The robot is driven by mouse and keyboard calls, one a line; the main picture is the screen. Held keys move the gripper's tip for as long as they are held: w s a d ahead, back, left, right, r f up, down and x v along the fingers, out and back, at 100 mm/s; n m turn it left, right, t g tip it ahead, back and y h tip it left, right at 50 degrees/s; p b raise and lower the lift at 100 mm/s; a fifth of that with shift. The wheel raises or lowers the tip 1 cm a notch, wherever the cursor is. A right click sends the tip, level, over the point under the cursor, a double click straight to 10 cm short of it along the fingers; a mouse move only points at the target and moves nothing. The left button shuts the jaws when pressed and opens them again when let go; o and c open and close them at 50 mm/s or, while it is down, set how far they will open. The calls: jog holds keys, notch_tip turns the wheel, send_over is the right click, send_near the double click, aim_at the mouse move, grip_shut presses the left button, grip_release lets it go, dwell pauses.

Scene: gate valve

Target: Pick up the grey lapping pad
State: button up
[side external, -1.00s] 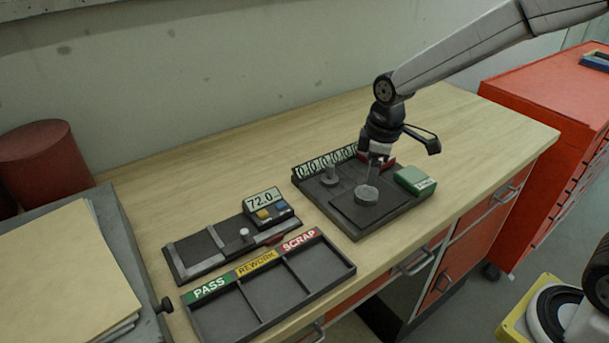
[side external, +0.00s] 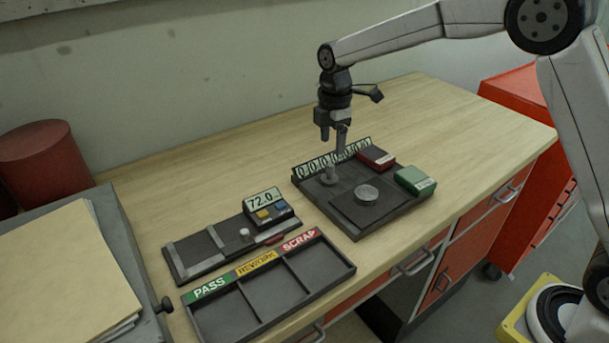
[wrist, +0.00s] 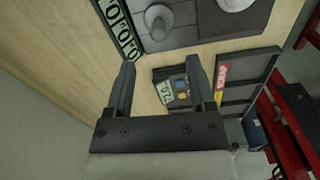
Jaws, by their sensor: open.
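A dark work tray (side external: 358,234) holds a small grey knobbed piece (side external: 328,178) at its left and a round grey disc (side external: 367,194) on a dark square plate (side external: 347,211). I cannot tell for certain which grey piece is the lapping pad. A red block (side external: 376,157) and a green block (side external: 415,179) sit at the tray's right side.
A gauge with a 72.0 display (side external: 264,199) stands left of the tray. In front of it is a sorting tray (side external: 262,312) marked PASS, REWORK and SCRAP, with empty compartments. A numbered strip (side external: 334,158) runs along the work tray's back. The bench behind is clear.

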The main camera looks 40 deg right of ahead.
aim_at(330, 165)
jog(key=shift+f, duration=1.2)
jog(key=shift+w+f, duration=0.1)
jog(key=shift+f, duration=2.5)
grip_shut()
